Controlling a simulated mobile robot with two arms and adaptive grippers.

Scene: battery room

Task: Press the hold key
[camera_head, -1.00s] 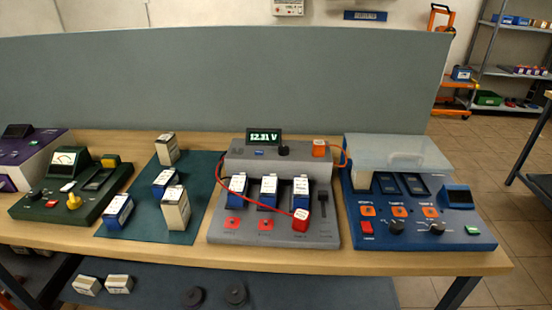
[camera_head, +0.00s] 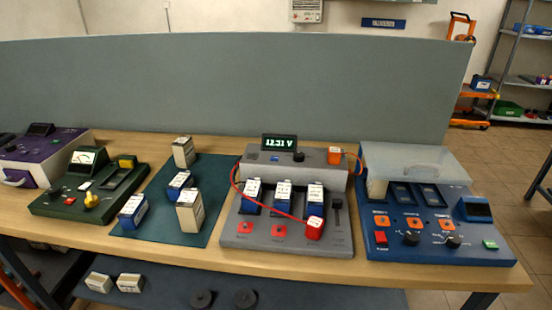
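The grey test station (camera_head: 330,238) stands on the bench right of centre, with a lit display (camera_head: 280,141) reading 12.31 V. Its upper panel has a small blue key (camera_head: 275,158), a dark knob (camera_head: 298,156) and an orange block (camera_head: 334,155). Red keys (camera_head: 245,228) sit along its front. The labels are too small to read, so I cannot tell which key is the hold key. Three blue and white batteries (camera_head: 283,196) stand in its bays. A red lead ends in a red block (camera_head: 314,228) at the right battery. Neither of my grippers shows.
A blue device (camera_head: 437,254) with a clear lid stands close on the right. Loose batteries (camera_head: 190,210) stand on a green mat (camera_head: 215,172) to the left, beside a green meter unit (camera_head: 60,206) and a purple box (camera_head: 45,160). A grey partition (camera_head: 220,85) stands behind the bench.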

